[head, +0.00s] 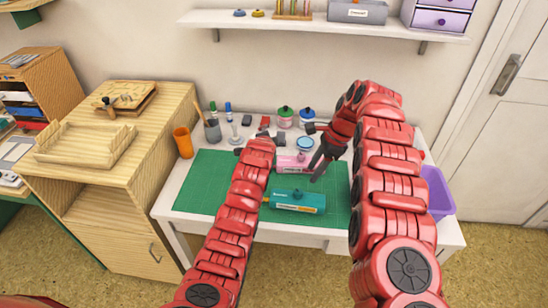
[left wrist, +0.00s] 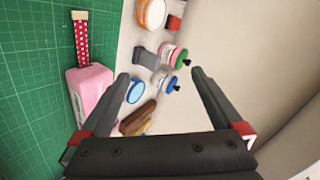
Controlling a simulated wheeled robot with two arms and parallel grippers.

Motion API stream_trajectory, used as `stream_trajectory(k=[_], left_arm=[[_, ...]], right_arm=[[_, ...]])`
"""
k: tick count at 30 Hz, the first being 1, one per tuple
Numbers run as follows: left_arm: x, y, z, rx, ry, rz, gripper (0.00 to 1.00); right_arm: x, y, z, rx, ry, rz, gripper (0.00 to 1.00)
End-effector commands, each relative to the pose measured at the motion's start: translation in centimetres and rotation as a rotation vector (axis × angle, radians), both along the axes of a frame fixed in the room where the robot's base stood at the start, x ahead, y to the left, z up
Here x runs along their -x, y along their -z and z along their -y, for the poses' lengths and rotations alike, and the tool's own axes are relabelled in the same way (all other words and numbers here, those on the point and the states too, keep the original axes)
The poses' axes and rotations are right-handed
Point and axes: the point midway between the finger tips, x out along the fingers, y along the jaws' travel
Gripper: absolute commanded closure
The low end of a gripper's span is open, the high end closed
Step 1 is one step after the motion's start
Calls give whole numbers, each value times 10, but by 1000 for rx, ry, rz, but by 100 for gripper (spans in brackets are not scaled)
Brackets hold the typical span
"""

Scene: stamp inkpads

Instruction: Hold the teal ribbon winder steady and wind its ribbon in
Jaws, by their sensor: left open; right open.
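The teal ribbon winder (head: 297,201) is a box lying on the front of the green mat in the head view, with a pale label on its front and a small orange-yellow part at its left end. My right gripper (head: 318,171) is open and empty above and behind it, pointing down, apart from it. My left gripper is mostly hidden behind its own arm in the head view, near the mat's back edge. In the left wrist view my left gripper (left wrist: 160,73) is open with nothing between its fingers. The teal winder is not in that view.
A pink winder (head: 290,163) stands behind the teal one; in the left wrist view it has a red dotted ribbon (left wrist: 82,40). Jars (head: 285,117), an orange cup (head: 183,142) and stamps line the back. A purple bin (head: 438,192) is at right. The mat's left (head: 205,180) is clear.

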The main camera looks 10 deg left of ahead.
Motion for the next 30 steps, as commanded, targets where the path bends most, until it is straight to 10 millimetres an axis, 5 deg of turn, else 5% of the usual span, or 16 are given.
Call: stream_trajectory(k=[5,12,18,23,30], left_arm=[[23,-11,6,-120,55,-331,0],[100,-42,24,-195,224,-762,0],[151,-69,36,-198,349,-968,0],[166,-73,38,-199,387,-1023,0],[167,-36,37,-199,388,-1027,0]], right_arm=[[0,0,0,0,0,0,50],[0,0,0,0,0,0,50],[0,0,0,0,0,0,50],[0,0,0,0,0,0,50],[0,0,0,0,0,0,50]])
